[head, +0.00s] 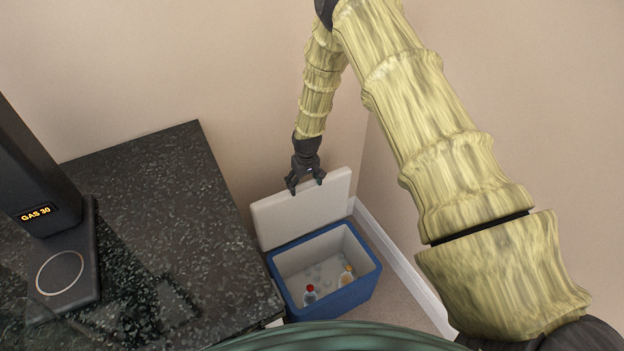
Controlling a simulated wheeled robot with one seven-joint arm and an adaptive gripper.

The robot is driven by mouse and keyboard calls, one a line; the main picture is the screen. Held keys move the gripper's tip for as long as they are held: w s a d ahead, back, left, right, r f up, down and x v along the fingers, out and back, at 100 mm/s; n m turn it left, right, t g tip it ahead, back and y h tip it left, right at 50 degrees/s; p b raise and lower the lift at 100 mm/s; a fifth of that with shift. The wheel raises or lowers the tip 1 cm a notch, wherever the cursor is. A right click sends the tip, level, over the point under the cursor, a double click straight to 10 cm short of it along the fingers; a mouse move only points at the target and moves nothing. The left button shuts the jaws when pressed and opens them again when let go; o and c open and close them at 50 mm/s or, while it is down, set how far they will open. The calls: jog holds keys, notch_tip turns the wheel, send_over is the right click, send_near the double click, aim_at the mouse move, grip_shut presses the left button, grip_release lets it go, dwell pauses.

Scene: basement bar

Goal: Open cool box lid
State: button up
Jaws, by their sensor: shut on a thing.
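The cool box (328,301) is blue with a pale inside and stands on the floor beside the dark counter. Its white lid (300,213) stands raised at the back of the box, so the inside is open to view. The exact contact of the fingertips is too small to see well.
A black speckled counter (150,205) fills the left, with a dark device (45,225) reading "GAS 30" on it. Beige walls stand behind and to the right, with a white skirting board (400,268) close to the box. Little free floor shows.

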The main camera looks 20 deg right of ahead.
jog(key=o, duration=1.4)
jog(key=shift+r, duration=0.65)
jog(key=r, duration=0.3)
jog(key=s+r, duration=0.1)
jog(key=r, duration=0.6)
jog(key=shift+s+d+r, duration=0.1)
jog(key=shift+s+r, duration=0.05)
jog(key=shift+r, duration=0.15)
